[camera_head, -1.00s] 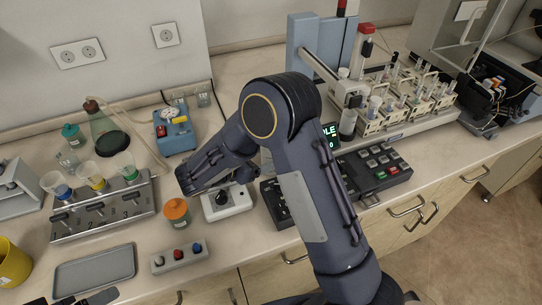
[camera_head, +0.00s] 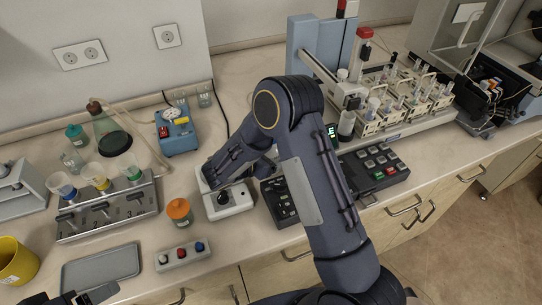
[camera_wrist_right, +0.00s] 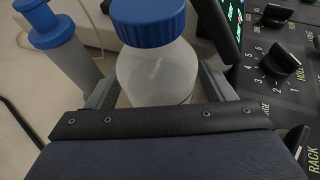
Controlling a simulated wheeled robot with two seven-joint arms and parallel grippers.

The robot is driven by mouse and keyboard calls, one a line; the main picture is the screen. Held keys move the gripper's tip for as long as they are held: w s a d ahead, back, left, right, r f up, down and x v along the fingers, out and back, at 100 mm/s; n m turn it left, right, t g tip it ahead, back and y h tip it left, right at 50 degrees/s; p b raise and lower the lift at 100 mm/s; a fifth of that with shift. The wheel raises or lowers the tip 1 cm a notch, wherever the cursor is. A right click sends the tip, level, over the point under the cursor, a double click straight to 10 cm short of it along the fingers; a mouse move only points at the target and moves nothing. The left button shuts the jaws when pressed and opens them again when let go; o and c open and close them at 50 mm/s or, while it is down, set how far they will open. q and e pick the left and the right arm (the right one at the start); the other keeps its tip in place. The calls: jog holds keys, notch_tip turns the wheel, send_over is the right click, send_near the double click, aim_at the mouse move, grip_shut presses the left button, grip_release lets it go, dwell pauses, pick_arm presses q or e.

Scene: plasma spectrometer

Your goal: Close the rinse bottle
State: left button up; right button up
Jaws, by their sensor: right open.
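In the right wrist view a clear bottle with a ribbed blue cap (camera_wrist_right: 157,68), which looks like the rinse bottle, stands between the fingers of my right gripper (camera_wrist_right: 160,90). The cap sits on the bottle's neck; I cannot tell how tightly. The right gripper is open, with a finger on each side of the bottle's body. The bottle's lower part is hidden by the gripper. In the head view my right arm hides the bottle and the fingertips. My left gripper (camera_head: 85,297) shows only partly at the bottom left edge, too little to tell its state.
A blue-capped tube (camera_wrist_right: 58,42) stands left of the bottle. A black panel with knobs (camera_wrist_right: 280,65) is on its right. In the head view a white switch box (camera_head: 230,203) and an orange-lidded jar (camera_head: 179,211) stand near my right arm.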

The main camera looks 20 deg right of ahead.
jog(key=c, duration=1.2)
jog(key=shift+r, duration=0.15)
jog(key=shift+a+r+b, duration=0.15)
jog(key=shift+r+b, duration=0.25)
jog(key=shift+b, duration=0.15)
jog(key=v, duration=0.2)
jog(key=b+v, duration=0.1)
jog(key=v, duration=0.1)
jog(key=shift+a+f, duration=0.1)
jog(key=shift+f, duration=0.3)
notch_tip(320, 180, up, 13)
jog(key=b, duration=0.1)
jog(key=shift+r, duration=0.15)
